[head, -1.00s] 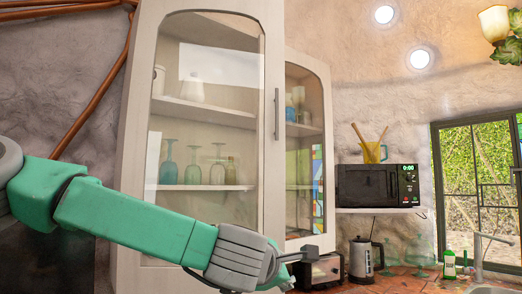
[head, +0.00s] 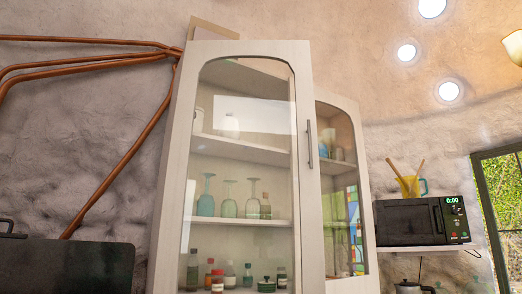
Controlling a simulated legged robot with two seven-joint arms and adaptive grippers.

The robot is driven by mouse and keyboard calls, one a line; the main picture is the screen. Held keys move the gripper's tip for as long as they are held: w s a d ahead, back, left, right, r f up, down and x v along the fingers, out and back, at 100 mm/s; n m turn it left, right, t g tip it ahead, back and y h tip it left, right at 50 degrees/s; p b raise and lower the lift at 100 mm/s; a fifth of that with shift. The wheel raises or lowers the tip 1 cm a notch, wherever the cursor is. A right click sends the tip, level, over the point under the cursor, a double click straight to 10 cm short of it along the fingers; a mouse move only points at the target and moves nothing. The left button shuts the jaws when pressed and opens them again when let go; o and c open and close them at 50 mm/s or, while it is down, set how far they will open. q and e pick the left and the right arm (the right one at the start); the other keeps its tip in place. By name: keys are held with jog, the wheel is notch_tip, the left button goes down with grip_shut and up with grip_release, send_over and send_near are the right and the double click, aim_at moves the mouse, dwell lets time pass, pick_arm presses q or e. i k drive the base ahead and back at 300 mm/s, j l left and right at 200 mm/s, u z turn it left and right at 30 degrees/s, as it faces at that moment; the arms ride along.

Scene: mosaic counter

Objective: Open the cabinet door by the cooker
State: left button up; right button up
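The cabinet (head: 169,190) is tall and cream-coloured, with arched glass doors. Its wide left door (head: 304,215) looks closed. A slim vertical metal handle (head: 309,145) is on that door's right edge. A narrower glass door (head: 369,210) is to the right, set at an angle, and also looks closed. A dark panel with a handle (head: 65,266), possibly part of the cooker, stands at the lower left; its lower part is out of frame. Neither of my grippers is in view. The cabinet's bottom is cut off.
Shelves behind the glass hold glasses (head: 206,196), bottles and jars. A black microwave (head: 412,222) sits on a wall shelf to the right, with a yellow jug (head: 409,187) on top. Copper pipes (head: 120,170) run along the left wall. A window (head: 503,200) is at far right.

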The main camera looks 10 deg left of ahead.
aim_at(296, 54)
jog(key=i+l+u, duration=0.15)
jog(key=l+u, duration=0.2)
jog(key=i+l+u, duration=0.15)
jog(key=l+u, duration=0.85)
jog(key=l, duration=0.15)
jog(key=i, duration=0.05)
